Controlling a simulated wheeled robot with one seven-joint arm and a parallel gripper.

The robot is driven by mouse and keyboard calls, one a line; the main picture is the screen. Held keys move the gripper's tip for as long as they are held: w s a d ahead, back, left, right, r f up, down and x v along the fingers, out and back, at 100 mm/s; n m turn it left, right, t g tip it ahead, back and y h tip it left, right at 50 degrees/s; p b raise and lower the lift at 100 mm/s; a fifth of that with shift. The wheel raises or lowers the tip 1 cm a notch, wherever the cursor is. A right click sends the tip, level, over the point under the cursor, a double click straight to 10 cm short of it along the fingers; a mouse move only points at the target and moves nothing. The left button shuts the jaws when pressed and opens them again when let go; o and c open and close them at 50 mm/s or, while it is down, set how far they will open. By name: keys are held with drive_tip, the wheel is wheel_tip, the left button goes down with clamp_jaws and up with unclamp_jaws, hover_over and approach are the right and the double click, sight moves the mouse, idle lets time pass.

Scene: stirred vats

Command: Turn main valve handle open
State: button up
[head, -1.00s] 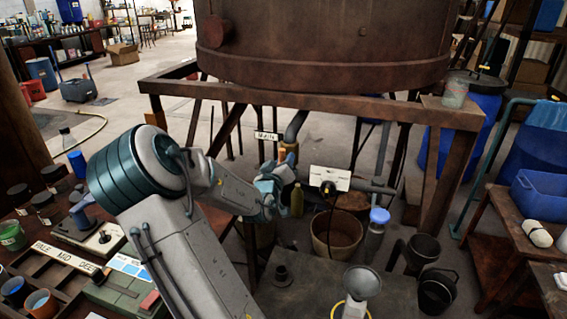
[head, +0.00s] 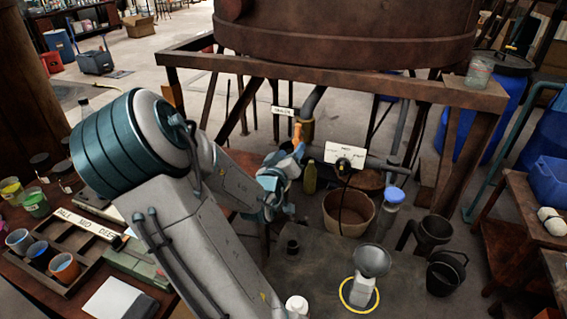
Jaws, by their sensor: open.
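An orange handle (head: 298,136) sits on the dark pipe under the rusty vat, close to a small white label (head: 283,111). A second, larger white label (head: 345,157) with a black knob in front of it is to the right on the pipework; I cannot read either label surely. My gripper (head: 277,208) is below and left of the orange handle in the picture, apart from it and with nothing visible in it. My wrist hides part of what is behind it, and the fingers are small and partly hidden.
The vat's rusty frame (head: 330,75) spans above the pipes. Below are a tan bucket (head: 348,212), a yellowish bottle (head: 310,177), a blue-capped container (head: 392,205), a grey funnel (head: 371,262) and dark buckets (head: 445,272). A bench with paint cups (head: 65,267) is at left.

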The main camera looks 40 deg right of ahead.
drive_tip(key=shift+b+v, duration=2.65)
drive_tip(key=shift+v, duration=0.05)
